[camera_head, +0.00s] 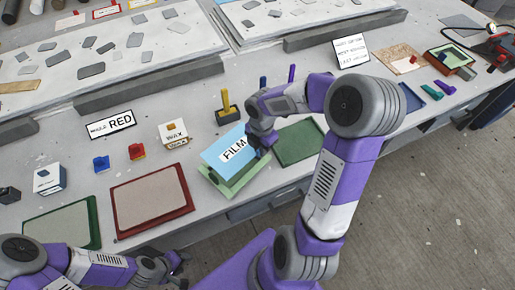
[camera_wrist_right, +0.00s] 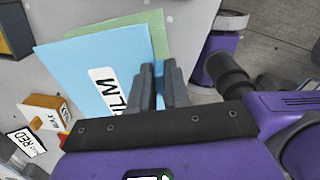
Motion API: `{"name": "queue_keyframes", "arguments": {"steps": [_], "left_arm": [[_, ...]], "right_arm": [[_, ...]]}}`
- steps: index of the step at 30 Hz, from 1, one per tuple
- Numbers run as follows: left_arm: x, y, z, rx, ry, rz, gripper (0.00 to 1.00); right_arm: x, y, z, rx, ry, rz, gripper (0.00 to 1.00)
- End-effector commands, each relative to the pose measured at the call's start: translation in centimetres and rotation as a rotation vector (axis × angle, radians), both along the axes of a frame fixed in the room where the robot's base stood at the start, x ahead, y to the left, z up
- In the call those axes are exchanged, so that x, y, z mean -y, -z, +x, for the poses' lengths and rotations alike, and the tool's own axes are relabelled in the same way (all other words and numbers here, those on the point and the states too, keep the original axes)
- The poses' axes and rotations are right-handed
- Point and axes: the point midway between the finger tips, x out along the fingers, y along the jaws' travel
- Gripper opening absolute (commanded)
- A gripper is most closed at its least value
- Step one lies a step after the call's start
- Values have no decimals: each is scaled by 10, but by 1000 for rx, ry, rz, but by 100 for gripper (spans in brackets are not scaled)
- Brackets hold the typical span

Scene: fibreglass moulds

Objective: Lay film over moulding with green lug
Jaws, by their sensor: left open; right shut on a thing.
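The film is a light blue sheet (camera_head: 215,155) labelled FILM. My right gripper (camera_head: 262,146) is shut on its right edge. In the right wrist view, the fingers (camera_wrist_right: 158,72) close on the film (camera_wrist_right: 75,65) beside its label. A light green sheet or tray (camera_head: 238,184) lies under the film and shows at its front; the wrist view shows it beyond the film (camera_wrist_right: 140,33). I cannot tell whether they touch. A green-framed moulding (camera_head: 93,225) and a red-framed moulding (camera_head: 183,185) lie to the left. I cannot make out their lugs. My left gripper (camera_head: 176,268) is open and empty near the bottom.
A dark green tray (camera_head: 298,142) lies right of the film. A blue block (camera_head: 101,163), a red block (camera_head: 136,151), a WAX box (camera_head: 173,134) and a RED sign (camera_head: 110,124) stand behind the mouldings. A yellow-handled tool (camera_head: 226,101) stands behind the film.

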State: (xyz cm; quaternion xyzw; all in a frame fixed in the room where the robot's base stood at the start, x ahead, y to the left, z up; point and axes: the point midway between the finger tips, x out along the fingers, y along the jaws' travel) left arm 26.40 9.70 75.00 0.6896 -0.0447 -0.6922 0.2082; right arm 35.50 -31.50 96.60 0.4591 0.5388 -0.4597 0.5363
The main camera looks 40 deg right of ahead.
Motion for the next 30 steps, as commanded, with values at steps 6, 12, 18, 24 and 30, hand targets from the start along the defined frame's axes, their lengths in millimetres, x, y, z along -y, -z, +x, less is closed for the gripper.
{"name": "queue_keyframes", "arguments": {"steps": [6,12,18,24,30], "left_arm": [[0,0,0,-1,0,0,47],[0,-2,0,0,0,0,47],[0,1,0,0,1,0,47],[0,17,0,-1,0,0,47],[0,31,0,-1,0,0,47]], "right_arm": [[0,0,0,1,1,-1,0],[1,-1,0,5,-6,1,0],[2,10,1,20,-28,4,0],[2,31,1,21,-28,4,0],[2,51,0,20,-29,4,0]]}}
